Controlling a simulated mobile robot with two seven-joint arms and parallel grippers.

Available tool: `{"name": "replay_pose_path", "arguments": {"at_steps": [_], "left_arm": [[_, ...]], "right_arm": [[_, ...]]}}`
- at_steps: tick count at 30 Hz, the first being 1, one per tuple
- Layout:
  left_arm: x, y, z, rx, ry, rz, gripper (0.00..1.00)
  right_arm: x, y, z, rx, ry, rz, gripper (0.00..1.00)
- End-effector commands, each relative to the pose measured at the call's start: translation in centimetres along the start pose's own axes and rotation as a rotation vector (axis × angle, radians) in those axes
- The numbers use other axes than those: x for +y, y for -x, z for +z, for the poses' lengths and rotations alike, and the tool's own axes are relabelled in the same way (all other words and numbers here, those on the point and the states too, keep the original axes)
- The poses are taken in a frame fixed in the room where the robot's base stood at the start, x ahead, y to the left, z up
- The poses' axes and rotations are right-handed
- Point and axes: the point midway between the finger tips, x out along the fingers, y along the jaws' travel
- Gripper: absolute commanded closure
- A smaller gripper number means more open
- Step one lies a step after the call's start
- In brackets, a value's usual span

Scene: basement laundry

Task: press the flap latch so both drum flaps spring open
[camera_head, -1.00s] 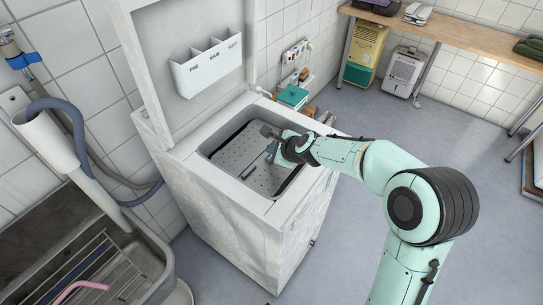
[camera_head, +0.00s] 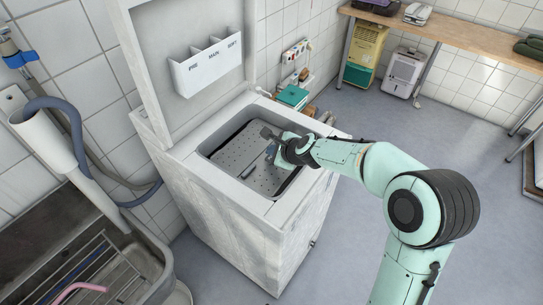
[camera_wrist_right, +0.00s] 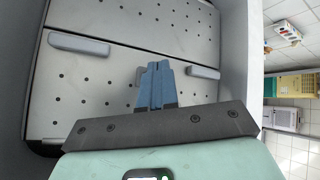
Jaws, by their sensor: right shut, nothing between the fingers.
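The drum flaps (camera_head: 232,156) are perforated grey metal panels inside the open top of the white washer; they lie flat and look shut. In the right wrist view the flaps (camera_wrist_right: 125,75) meet along a slanting seam. Two raised grey bars sit beside this seam: the left bar (camera_wrist_right: 80,44) and the right bar (camera_wrist_right: 203,72). I cannot tell which is the latch. My right gripper (camera_head: 271,153) reaches into the opening over the flaps. Its blue fingers (camera_wrist_right: 154,68) are shut, empty, and lie between the bars in view; contact cannot be told. My left gripper is out of view.
The washer's rim (camera_head: 215,195) surrounds the flaps closely. Its raised lid (camera_head: 185,110) stands behind, carrying a white detergent tray (camera_head: 207,70). A sink (camera_head: 150,270) stands at the left.

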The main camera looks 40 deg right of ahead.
Motion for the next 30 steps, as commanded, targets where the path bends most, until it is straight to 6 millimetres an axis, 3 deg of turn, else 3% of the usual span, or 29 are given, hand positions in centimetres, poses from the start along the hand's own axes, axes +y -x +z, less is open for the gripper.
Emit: {"name": "replay_pose_path", "arguments": {"at_steps": [16, 30], "left_arm": [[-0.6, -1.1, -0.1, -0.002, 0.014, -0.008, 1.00], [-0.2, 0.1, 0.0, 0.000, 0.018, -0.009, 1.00]], "right_arm": [[0.5, -0.7, -0.5, 0.001, 0.000, 0.001, 1.00], [-0.2, 0.3, 0.2, 0.000, 0.001, 0.002, 1.00]]}}
